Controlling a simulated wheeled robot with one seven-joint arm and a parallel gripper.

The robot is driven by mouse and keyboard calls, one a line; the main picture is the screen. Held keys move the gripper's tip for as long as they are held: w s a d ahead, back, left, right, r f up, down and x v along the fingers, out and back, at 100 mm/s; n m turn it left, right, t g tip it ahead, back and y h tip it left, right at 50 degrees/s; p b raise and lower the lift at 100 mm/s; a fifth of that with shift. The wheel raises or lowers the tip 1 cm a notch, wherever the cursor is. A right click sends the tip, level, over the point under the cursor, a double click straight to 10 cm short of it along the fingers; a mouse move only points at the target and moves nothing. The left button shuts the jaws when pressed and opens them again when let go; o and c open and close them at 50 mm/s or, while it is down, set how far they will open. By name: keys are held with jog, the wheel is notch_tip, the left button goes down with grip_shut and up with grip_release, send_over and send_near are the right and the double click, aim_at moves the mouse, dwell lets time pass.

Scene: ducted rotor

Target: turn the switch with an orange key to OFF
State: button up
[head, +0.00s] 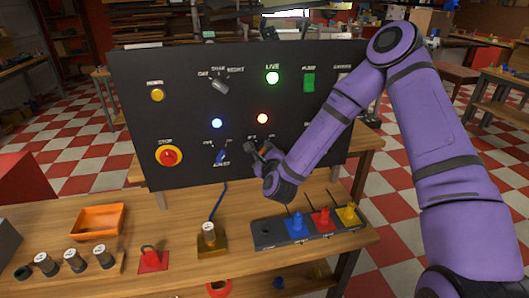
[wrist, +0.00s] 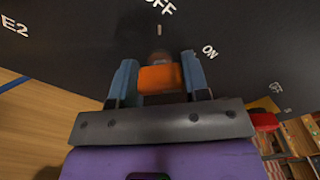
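The orange key (wrist: 160,78) sits in its switch on the dark panel (head: 185,125). In the wrist view the two blue-grey fingers of my gripper (wrist: 160,82) stand on either side of the key and appear to touch both its sides. The OFF label (wrist: 160,6) and a small tick are straight above the key in that view, and the ON label (wrist: 209,52) is to its upper right. In the head view my gripper (head: 258,150) is at the panel's lower middle and hides most of the switch. The exact direction of the key is hard to tell.
A blue-handled switch (head: 221,155) and a red stop button (head: 169,156) are to the left on the panel. The wooden bench (head: 185,215) below holds an orange tray (head: 98,220) and coloured padlock-like pieces (head: 321,220).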

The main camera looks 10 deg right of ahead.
jog(key=shift+n, duration=0.3)
jog(key=n, duration=0.3)
jog(key=shift+n, duration=0.4)
jog(key=n, duration=0.3)
jog(key=shift+n, duration=0.3)
jog(key=n, duration=0.4)
jog(key=shift+n, duration=2)
jog(key=o, duration=0.9)
jog(key=s, duration=1.1)
